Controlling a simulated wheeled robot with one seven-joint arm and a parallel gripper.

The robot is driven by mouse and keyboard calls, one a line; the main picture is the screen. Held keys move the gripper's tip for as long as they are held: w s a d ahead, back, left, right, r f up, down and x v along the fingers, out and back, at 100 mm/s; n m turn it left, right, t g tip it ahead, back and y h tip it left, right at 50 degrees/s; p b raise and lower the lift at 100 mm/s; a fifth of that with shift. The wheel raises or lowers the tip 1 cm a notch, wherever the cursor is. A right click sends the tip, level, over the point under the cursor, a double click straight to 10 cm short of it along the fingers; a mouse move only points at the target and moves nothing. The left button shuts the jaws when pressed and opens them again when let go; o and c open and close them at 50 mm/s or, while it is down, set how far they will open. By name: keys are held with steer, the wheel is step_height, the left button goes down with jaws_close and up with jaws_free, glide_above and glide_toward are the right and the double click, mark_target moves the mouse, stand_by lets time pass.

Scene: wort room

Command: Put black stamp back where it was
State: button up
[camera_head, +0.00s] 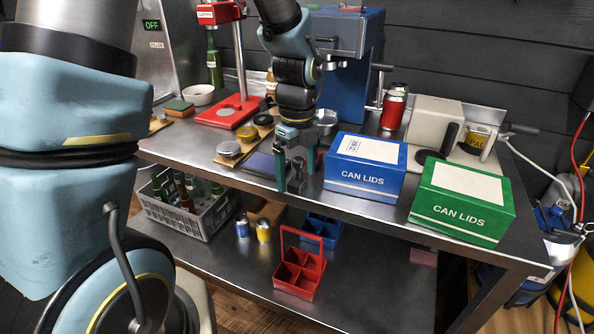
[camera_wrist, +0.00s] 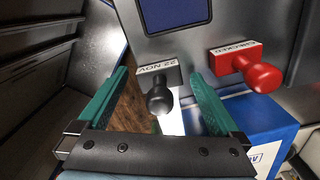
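The black stamp (camera_wrist: 160,97) shows in the wrist view with its knob toward the camera and a "22 NOV" label on its base. It lies in the gap between the fingers of my gripper (camera_wrist: 160,76), with room on both sides. My gripper is open. The red stamp (camera_wrist: 262,75) is to the right, outside the right finger. A grey plate with a dark blue pad (camera_wrist: 175,12) is above the stamps in that view. In the head view my gripper (camera_head: 299,174) is low over the bench's front part, left of the blue box; the fingers largely hide the stamps.
The blue can lids box (camera_head: 365,181) stands close to the right of my gripper, with the green can lids box (camera_head: 460,213) beyond. The red press (camera_head: 228,112) and tins (camera_head: 229,149) are to the left. A bottle crate (camera_head: 205,222) and red carrier (camera_head: 300,280) are on the lower shelf.

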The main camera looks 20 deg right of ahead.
mark_target(297, 158)
steer(key=shift+r, duration=0.1)
step_height(297, 158, up, 12)
steer(key=shift+r+b, duration=0.1)
steer(key=shift+b, duration=0.4)
steer(key=a+f+n, duration=0.4)
steer(key=a+n, duration=0.8)
steer(key=n, duration=0.2)
steer(key=w+a+f+n+t, duration=0.1)
steer(key=a+f+n, duration=0.3)
steer(key=a+n, duration=0.9)
steer(key=n, duration=0.2)
steer(key=shift+f+n+t, duration=0.25)
steer(key=shift+n+t, duration=0.05)
